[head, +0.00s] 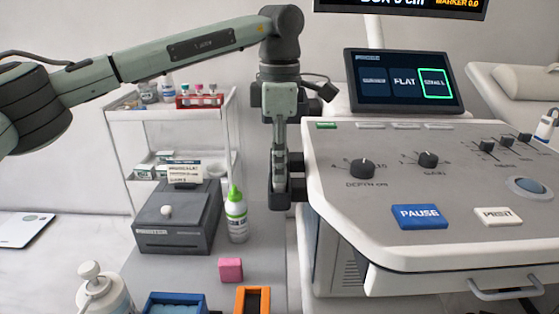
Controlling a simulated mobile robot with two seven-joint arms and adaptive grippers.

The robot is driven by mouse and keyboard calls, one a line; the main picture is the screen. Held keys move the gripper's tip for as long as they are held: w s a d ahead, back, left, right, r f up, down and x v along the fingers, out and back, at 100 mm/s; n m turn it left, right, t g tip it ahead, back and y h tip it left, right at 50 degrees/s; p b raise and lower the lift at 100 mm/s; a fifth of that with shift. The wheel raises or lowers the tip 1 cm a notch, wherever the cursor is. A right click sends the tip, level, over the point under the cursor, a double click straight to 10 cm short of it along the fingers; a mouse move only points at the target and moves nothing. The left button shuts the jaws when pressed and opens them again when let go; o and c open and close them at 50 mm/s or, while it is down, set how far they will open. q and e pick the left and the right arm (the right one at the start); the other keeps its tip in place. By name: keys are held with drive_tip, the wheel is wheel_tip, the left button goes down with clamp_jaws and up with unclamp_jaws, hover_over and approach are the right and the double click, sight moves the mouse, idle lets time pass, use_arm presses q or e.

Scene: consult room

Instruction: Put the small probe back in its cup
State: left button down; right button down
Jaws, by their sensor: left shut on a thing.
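My left gripper (279,182) points down at the left edge of the ultrasound console (335,215). It is shut on a slim thing that I take to be the small probe, mostly hidden by the fingers. Dark holders (298,188) are fixed to the console's left side, right beside the fingertips. I cannot tell which of them is the small probe's cup, or whether the probe's lower end is inside one. The console's tilted screen (404,81) has its right-hand tile outlined in green. My right gripper is not in view.
A grey printer (178,218) and a green-capped bottle (236,213) stand left of the gripper. A pink block (230,269), a blue tray (175,304), an orange-framed box (252,300) and a pump bottle (103,291) are nearer. A white shelf cart (118,160) stands behind.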

use_arm(q)
drive_tip(key=shift+f, duration=0.3)
idle(0.5)
drive_tip(key=c, duration=1.1)
unclamp_jaws()
